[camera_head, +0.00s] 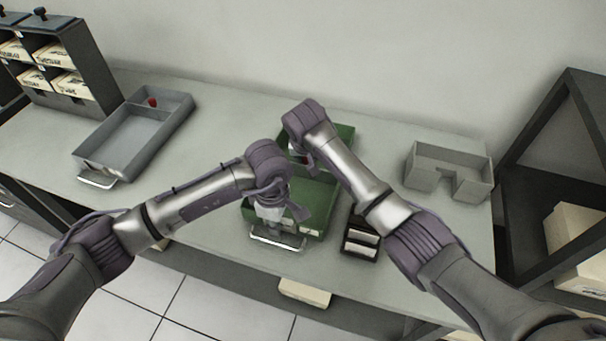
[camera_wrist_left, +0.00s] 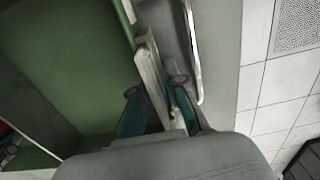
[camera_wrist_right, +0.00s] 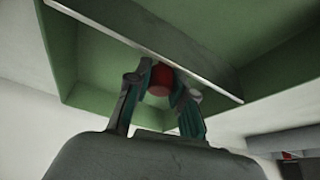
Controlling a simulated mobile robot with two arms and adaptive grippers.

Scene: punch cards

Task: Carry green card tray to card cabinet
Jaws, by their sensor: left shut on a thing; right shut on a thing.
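The green card tray (camera_head: 343,137) is at the middle of the table, under both my grippers; the arms hide much of it, and I cannot tell whether it is lifted. My left gripper (camera_head: 270,213) is shut on its near wall, beside the metal handle (camera_head: 278,240). The left wrist view shows the fingers (camera_wrist_left: 158,105) around this wall and the tray floor (camera_wrist_left: 70,60) beside them. My right gripper (camera_wrist_right: 163,97) is shut on a red knob (camera_wrist_right: 160,78) at the tray's far part. A dark cabinet (camera_head: 88,62) with cream card fronts stands at the back left.
A grey tray (camera_head: 128,137) with a red knob lies left of the green one. A small dark box (camera_head: 361,240) stands close to the green tray's right. A grey notched holder (camera_head: 447,168) is at the right. A dark rack (camera_head: 535,160) stands beyond the table's right edge.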

